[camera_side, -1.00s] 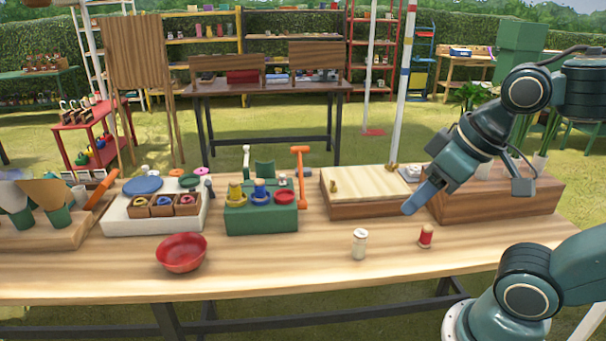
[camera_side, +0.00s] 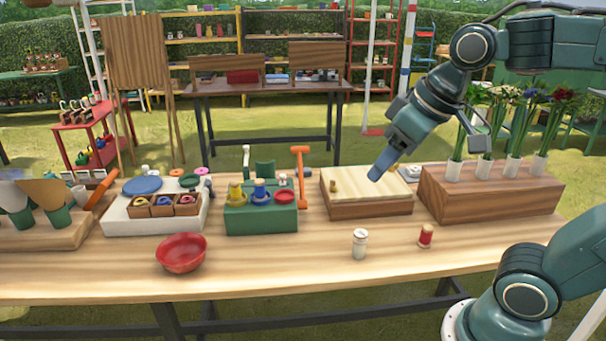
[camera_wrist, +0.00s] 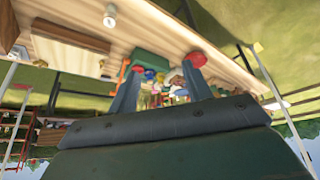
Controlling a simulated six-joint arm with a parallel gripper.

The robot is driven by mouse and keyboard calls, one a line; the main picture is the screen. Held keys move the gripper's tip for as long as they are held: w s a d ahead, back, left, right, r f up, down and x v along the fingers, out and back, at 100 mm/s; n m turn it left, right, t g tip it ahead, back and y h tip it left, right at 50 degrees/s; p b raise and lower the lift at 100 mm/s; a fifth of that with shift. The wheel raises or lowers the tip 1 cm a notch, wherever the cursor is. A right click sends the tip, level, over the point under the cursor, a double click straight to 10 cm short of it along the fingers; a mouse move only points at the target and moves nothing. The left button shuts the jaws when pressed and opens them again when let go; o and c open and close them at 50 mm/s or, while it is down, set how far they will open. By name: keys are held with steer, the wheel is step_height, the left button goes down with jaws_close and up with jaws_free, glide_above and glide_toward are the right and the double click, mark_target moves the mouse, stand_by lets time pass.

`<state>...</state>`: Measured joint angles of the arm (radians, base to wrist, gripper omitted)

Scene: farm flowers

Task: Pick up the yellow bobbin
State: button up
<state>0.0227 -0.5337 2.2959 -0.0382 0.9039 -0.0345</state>
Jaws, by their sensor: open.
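A yellow spool-shaped piece (camera_side: 236,192), the likeliest yellow bobbin, stands on the green block (camera_side: 262,222), left of a blue piece (camera_side: 260,190) and a red one (camera_side: 285,197). In the wrist view the yellow piece (camera_wrist: 150,74) is small and blurred, between the fingers. My gripper (camera_side: 377,176) points down and left over the right part of the pale board (camera_side: 355,183), well right of the green block. The wrist view shows its two fingers (camera_wrist: 161,95) apart, with nothing held.
A white spool (camera_side: 359,243) and a red spool (camera_side: 425,236) stand on the front of the table. A red bowl (camera_side: 181,252) sits front left. An orange upright (camera_side: 302,175) rises beside the green block. A wooden flower stand (camera_side: 490,195) is at right.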

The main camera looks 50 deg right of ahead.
steer(key=w+r, duration=0.3)
steer(key=w, duration=0.8)
steer(key=n+g+y, duration=0.1)
steer(key=n, duration=0.2)
glide_above(236, 182)
steer(key=s+d, duration=0.1)
steer(key=s, duration=0.4)
step_height(236, 182, down, 14)
steer(key=shift+d+r, duration=0.1)
steer(key=shift+r, duration=0.05)
steer(key=shift+x, duration=4.3)
